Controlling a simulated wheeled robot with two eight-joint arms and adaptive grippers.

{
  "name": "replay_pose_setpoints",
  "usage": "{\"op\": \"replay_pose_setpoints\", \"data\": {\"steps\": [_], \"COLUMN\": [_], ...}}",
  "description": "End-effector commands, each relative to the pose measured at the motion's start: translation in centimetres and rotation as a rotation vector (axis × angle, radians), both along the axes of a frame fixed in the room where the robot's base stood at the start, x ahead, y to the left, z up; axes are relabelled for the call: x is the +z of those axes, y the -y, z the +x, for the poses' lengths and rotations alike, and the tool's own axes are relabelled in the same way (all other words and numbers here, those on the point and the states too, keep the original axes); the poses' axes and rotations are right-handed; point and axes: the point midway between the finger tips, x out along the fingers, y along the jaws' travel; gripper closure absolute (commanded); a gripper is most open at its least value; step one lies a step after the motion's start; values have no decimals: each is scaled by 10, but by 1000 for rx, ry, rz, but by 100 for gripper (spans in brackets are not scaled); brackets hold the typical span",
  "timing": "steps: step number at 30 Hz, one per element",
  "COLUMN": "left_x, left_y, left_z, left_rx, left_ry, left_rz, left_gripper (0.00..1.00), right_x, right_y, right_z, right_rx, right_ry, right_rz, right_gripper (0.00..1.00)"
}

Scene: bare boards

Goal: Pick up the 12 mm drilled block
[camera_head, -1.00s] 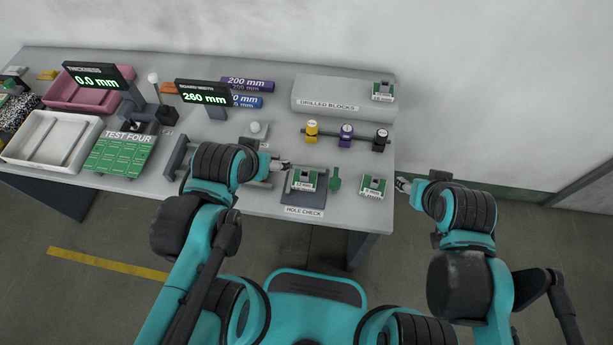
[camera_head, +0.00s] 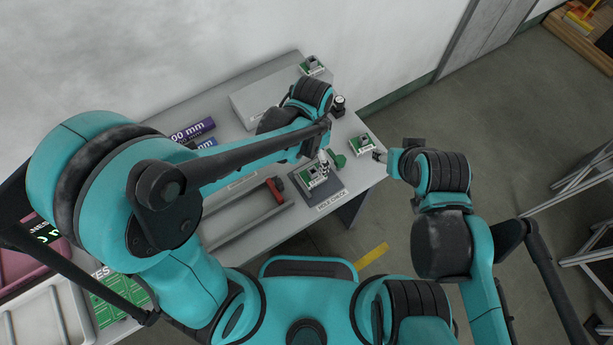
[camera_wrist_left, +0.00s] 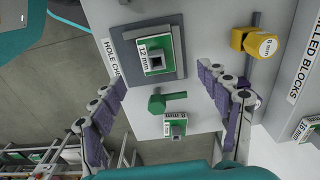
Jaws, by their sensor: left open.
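In the head view the left gripper (camera_head: 322,165) hangs over the hole check plate, close to the block. My right gripper (camera_head: 380,156) is off the table's right edge; its jaws are too small to read.
A green gauge (camera_wrist_left: 165,102) lies between the plate and another small drilled block (camera_wrist_left: 175,126). Another block (camera_head: 312,66) sits on the back ledge. A grey frame (camera_head: 245,222) lies left of the plate.

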Motion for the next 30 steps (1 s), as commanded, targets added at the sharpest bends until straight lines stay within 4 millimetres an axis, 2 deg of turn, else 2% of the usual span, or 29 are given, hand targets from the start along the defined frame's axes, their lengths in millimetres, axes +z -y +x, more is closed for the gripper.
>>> {"op": "replay_pose_setpoints", "data": {"steps": [5,21,29,30], "left_x": [-9,-80,-82,-82], "left_y": [5,7,7,7], "left_z": [0,1,1,1], "left_rx": [-25,-23,-22,-22], "left_ry": [-14,-13,-13,-13], "left_rz": [7,6,6,6], "left_gripper": [24,24,24,27], "right_x": [-1,-28,-27,-27], "right_y": [0,0,0,0], "right_z": [0,0,0,0], "right_rx": [0,0,0,0], "right_ry": [0,0,0,0], "right_rz": [0,0,0,0], "right_gripper": [51,51,51,51]}}
